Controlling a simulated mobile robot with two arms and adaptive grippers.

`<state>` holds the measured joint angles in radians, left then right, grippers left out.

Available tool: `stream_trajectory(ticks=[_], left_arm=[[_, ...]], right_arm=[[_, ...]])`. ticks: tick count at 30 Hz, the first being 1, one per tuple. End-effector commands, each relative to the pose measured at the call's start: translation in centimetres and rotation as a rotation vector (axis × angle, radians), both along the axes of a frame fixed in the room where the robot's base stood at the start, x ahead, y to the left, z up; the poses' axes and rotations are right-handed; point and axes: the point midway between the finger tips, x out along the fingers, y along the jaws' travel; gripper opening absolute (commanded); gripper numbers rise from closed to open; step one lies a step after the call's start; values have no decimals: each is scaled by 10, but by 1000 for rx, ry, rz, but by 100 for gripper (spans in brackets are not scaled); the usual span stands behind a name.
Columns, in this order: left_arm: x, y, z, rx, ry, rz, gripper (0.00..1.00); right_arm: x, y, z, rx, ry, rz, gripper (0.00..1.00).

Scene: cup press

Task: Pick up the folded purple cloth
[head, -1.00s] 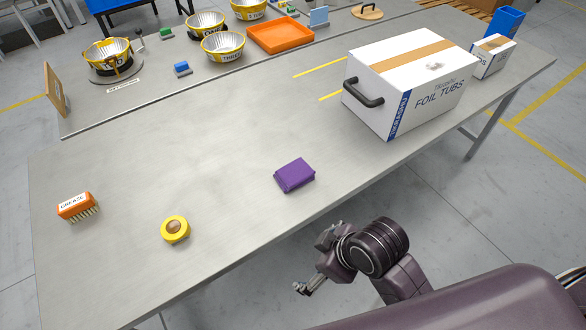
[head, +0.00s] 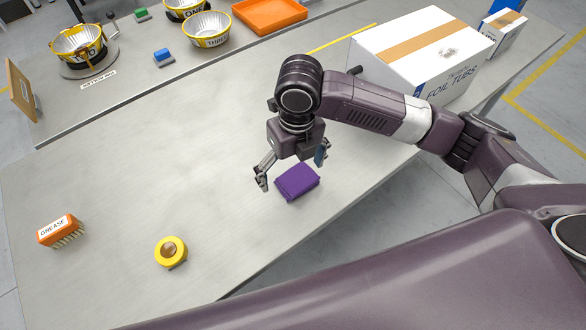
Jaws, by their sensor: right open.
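The folded purple cloth (head: 298,183) lies flat on the grey table near its front edge, in the middle of the head view. My right gripper (head: 291,172) is open and points down over the table at the cloth. One finger shows left of the cloth and the other shows at its far right corner. I cannot tell the exact height of the fingertips above the table. Nothing is between the fingers that I can see as held. My left gripper is not in view.
A brush marked GREASE (head: 60,231) and a yellow roll (head: 171,251) sit on the left of the table. A large white box (head: 425,45) stands behind my right arm. Foil tubs (head: 207,28) and an orange tray (head: 268,14) are at the back. The table's left middle is clear.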

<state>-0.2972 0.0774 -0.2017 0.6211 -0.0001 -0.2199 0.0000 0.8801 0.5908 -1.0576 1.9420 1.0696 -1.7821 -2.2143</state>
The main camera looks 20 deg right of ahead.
Motion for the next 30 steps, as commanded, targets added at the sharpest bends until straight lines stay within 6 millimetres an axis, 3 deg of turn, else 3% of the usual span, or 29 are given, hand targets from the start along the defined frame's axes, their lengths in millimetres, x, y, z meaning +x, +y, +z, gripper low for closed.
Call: stream_trajectory(ticks=[6, 22, 30], left_arm=[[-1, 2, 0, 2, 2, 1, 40], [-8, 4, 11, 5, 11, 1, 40], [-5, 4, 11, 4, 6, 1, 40]], right_arm=[[8, -18, 7, -46, 16, 120, 93], [15, -20, -59, -47, 18, 125, 93], [16, -20, -68, -46, 12, 126, 93]])
